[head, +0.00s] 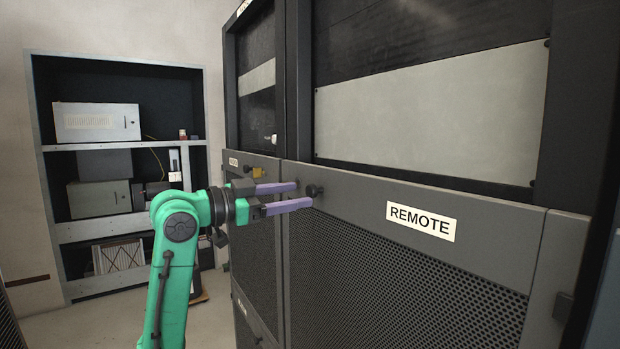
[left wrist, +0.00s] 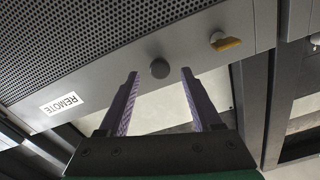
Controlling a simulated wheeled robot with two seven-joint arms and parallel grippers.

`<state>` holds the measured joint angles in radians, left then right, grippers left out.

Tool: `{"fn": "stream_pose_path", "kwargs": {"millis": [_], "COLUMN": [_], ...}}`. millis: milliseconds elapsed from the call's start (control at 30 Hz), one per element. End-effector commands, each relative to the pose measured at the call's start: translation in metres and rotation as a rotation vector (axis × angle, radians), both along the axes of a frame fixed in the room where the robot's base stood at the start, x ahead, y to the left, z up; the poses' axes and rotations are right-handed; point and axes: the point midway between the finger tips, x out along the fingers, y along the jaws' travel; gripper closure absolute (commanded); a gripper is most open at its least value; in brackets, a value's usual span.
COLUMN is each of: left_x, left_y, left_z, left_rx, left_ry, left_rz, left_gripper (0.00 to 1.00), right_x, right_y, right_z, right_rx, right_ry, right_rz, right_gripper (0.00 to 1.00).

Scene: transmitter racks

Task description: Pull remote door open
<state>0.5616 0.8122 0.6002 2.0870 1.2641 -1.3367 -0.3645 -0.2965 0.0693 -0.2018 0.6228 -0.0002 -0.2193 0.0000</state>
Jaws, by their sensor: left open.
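The remote door (head: 400,270) is a dark grey perforated panel with a white REMOTE label (head: 422,220). It looks shut, flush with the rack front. A round black knob (head: 314,191) sits at its upper left corner; the knob also shows in the left wrist view (left wrist: 160,68). My left gripper (head: 305,195) is open, with its two purple fingers pointing at the knob. In the left wrist view the knob lies ahead of the fingertips, between their lines; I cannot tell whether they touch it. My right gripper is not in view.
A neighbouring rack door (head: 252,215) with a yellow-orange latch (head: 258,172) stands just left of the knob. An open shelf unit (head: 125,147) with grey boxes is at the back left. Bare floor (head: 100,322) lies at the lower left.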

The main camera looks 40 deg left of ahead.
Motion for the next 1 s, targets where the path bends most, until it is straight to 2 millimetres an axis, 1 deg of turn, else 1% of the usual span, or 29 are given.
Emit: {"fn": "stream_pose_path", "kwargs": {"millis": [33,100,200,300,500,567,600,667,700,1000], "left_x": [0.012,0.025,0.037,0.042,0.042,0.042,0.042,0.042,0.042,0.042], "left_y": [-0.004,-0.007,-0.011,-0.012,-0.012,-0.012,-0.012,-0.012,-0.012,-0.012], "left_z": [0.006,0.006,0.003,0.001,-0.001,-0.001,-0.001,-0.001,-0.001,-0.001], "left_rx": [-0.003,-0.003,-0.003,0.0,0.0,0.0,0.0,0.0,0.0,-0.001], "left_ry": [0.003,0.001,0.0,-0.001,-0.001,0.0,0.0,0.0,0.0,0.0], "left_rz": [-0.003,-0.002,0.0,0.002,0.002,0.001,0.001,0.001,0.001,0.001], "left_gripper": [0.34,0.34,0.34,0.34,0.34,0.57,0.72,0.95,1.0,1.0], "right_x": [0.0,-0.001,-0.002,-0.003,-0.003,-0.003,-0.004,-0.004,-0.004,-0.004], "right_y": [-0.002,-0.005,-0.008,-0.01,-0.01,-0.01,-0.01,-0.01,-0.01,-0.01], "right_z": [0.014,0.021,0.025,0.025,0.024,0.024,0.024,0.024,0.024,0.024], "right_rx": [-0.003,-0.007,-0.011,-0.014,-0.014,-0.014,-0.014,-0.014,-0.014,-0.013], "right_ry": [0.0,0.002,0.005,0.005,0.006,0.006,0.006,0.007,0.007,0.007], "right_rz": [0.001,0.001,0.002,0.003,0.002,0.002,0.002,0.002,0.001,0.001], "right_gripper": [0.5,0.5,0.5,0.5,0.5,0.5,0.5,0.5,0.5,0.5]}}
